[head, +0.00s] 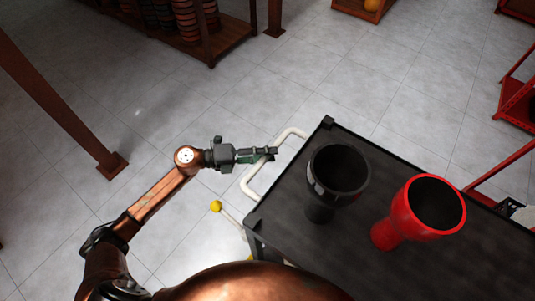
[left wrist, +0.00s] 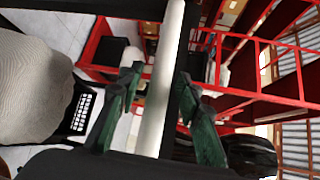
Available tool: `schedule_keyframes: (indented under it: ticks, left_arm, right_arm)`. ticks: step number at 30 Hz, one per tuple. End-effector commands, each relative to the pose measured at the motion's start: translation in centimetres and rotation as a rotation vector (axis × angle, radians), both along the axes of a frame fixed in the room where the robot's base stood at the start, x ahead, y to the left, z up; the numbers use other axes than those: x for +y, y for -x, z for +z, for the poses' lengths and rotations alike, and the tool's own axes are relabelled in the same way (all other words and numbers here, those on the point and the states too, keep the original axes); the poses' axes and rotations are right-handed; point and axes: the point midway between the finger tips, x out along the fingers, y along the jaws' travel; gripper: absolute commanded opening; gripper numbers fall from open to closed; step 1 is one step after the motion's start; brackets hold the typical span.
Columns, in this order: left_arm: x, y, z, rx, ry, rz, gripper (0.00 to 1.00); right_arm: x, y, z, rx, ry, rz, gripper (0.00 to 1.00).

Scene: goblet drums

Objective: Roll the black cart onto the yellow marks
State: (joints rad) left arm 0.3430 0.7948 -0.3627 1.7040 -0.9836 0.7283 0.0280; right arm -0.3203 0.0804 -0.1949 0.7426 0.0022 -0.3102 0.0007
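The black cart (head: 285,215) stands at the lower right of the head view, with a white bar handle (head: 252,178) on its left end. A black goblet drum (head: 322,205) and a red goblet drum (head: 390,232) stand on its top. My left gripper (head: 272,154) is at the handle. In the left wrist view the white handle (left wrist: 160,85) runs between the two green fingertips (left wrist: 160,92); the fingers are apart, with narrow gaps beside the bar. I make out no yellow floor marks. My right gripper is out of view.
A yellow knob (head: 215,206) on a pale rod is left of the cart's near corner. A brown post (head: 108,163) stands at the left. A shelf of drums (head: 170,25) is at the back; red racks (head: 515,100) are at the right. The tiled floor beyond the cart is clear.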

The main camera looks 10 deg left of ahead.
Motion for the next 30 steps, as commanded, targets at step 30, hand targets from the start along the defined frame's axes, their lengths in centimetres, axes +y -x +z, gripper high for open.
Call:
schedule_keyframes:
  ticks: [30]
  left_arm:
    - [1.6,-0.7,-0.3,0.002,-0.004,0.005,0.00]
  right_arm:
    - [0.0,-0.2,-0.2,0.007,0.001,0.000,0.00]
